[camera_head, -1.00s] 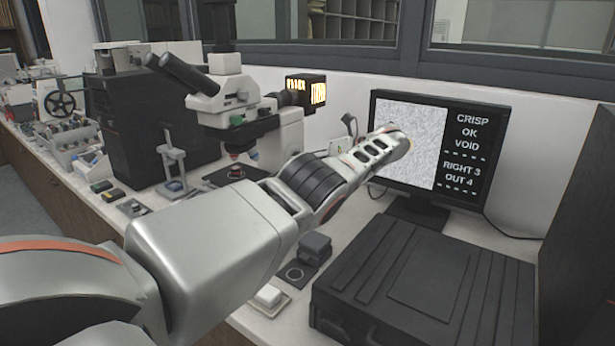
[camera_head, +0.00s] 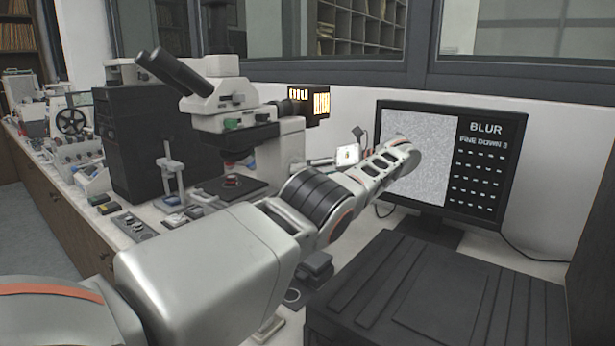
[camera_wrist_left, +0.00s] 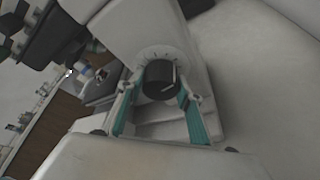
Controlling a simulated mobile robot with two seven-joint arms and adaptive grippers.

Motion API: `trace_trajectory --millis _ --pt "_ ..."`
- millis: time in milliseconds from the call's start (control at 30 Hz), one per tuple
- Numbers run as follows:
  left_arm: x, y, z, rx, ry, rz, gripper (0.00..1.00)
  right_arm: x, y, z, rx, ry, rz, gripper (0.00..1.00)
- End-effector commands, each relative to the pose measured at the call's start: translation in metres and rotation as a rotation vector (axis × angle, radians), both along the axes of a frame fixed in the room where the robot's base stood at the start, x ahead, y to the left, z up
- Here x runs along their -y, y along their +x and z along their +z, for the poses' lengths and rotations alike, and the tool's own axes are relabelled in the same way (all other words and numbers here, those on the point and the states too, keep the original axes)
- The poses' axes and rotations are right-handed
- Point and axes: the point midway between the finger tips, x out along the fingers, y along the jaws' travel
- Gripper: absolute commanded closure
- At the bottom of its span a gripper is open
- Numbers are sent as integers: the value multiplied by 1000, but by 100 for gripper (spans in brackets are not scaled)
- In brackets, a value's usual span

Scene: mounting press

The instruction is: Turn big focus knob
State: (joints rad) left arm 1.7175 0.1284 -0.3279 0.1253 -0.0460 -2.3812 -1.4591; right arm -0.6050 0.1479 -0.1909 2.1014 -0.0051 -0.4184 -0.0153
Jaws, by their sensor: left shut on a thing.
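The big focus knob (camera_wrist_left: 160,78) is a dark round knob with a pale line on its face, in the left wrist view. A pale dial with tick marks lies behind it. My left gripper (camera_wrist_left: 161,88) has its teal-padded fingers on both sides of the knob, shut on it. The microscope (camera_head: 219,100) stands on the bench in the head view, with my left arm reaching across in front of its right side. My left fingers and the knob are hidden there. My right gripper is in neither view.
A monitor (camera_head: 492,158) behind my arm reads "BLUR" and "FINE DOWN 3" beside a grey grainy picture. A large dark case (camera_head: 440,290) fills the front right of the bench. A black box (camera_head: 145,140) stands left of the microscope.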

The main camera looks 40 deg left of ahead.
Motion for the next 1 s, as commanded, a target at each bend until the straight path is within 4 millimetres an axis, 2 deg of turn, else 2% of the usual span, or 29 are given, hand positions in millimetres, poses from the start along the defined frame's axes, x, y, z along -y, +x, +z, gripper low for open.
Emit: trace_trajectory --millis 267,300,333,367,933,1000 --pt "0 0 3 3 2 1 86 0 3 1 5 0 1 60" --pt "0 0 3 3 2 1 57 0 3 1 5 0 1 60" --pt "0 0 3 3 2 1 50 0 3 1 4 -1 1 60" --pt "0 0 3 3 2 1 48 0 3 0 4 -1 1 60" --pt "0 0 1 1 0 0 48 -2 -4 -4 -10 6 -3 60" --pt "1 -1 6 5 -1 -1 48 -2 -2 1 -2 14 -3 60"
